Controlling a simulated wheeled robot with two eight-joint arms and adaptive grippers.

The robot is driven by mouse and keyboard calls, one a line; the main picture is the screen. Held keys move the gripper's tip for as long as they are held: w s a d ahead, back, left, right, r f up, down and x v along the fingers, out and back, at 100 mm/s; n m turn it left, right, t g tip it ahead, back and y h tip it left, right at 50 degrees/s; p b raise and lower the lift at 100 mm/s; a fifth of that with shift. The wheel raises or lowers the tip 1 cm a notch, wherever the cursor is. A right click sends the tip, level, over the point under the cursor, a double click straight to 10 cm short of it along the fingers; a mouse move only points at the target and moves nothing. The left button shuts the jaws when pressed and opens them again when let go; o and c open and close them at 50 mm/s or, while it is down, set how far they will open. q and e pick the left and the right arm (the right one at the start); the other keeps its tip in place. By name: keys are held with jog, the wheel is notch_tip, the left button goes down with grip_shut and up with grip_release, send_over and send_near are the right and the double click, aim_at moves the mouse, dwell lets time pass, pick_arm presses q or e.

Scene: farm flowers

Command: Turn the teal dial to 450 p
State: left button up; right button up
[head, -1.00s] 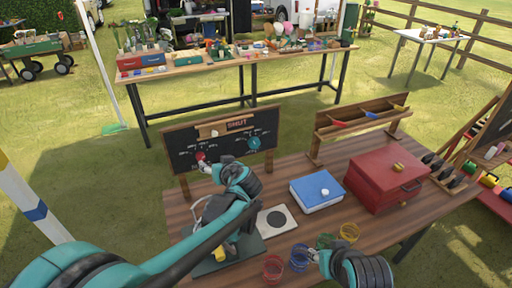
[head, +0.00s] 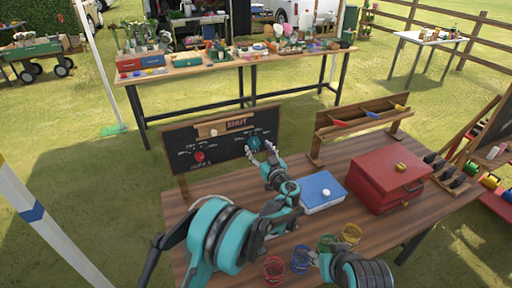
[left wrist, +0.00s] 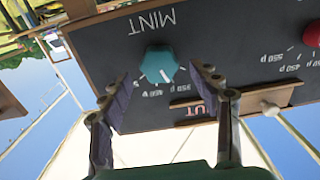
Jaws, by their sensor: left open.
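The teal dial (head: 254,143) is on the right part of a dark board standing on the wooden table. In the left wrist view the teal dial (left wrist: 157,63) appears upside down, with a white pointer mark, the word MINT beside it and small price labels around it. My left gripper (head: 263,152) is open in front of it. In the left wrist view its fingertips (left wrist: 166,83) are spread on either side of the dial, apart from it. My right gripper (head: 312,258) is low by the coloured wire cups; its fingers are too small to judge.
A red dial (head: 199,156) is on the board's left part. A blue box (head: 322,190) and a red box (head: 385,182) stand to the right. Wire cups, including a red one (head: 274,270) and a yellow one (head: 351,234), stand at the table's front.

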aim_at(254, 143)
pick_arm(q)
jog(key=shift+x, duration=1.35)
jog(key=c, duration=1.1)
jog(key=shift+c, duration=0.2)
jog(key=m+b, duration=0.1)
jog(key=m, duration=0.2)
jog(key=shift+m, duration=0.4)
jog(key=shift+d+m, duration=0.1)
jog(key=shift+m, duration=1.9)
